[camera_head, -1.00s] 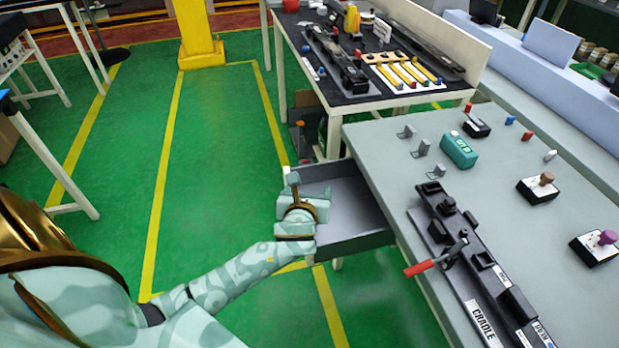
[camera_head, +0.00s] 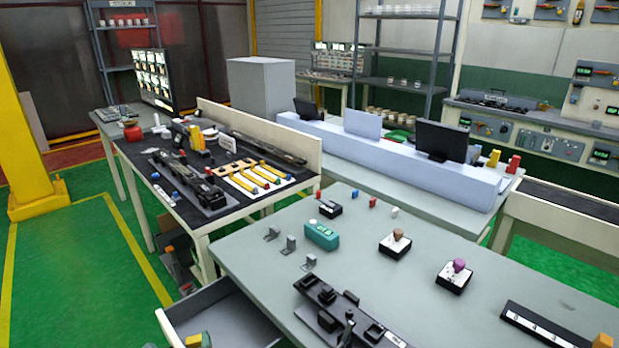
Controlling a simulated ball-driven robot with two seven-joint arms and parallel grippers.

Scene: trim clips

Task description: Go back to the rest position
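The grey drawer (camera_head: 222,316) under the near table (camera_head: 262,262) stands pulled out at the bottom of the head view. A small yellow and grey-green piece (camera_head: 197,341) at the bottom edge, over the drawer, may be the tip of my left gripper. The rest of that arm is below the picture, and its fingers cannot be made out. My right gripper cannot be identified; a small yellow piece (camera_head: 602,341) at the bottom right edge is cut off and unclear.
The near table holds a black cradle fixture (camera_head: 340,312), a teal device (camera_head: 322,236), small grey clips (camera_head: 290,243), button boxes (camera_head: 396,244) and a strip (camera_head: 548,330). A second bench (camera_head: 186,206) with tools stands behind. Green floor (camera_head: 75,270) is clear at left.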

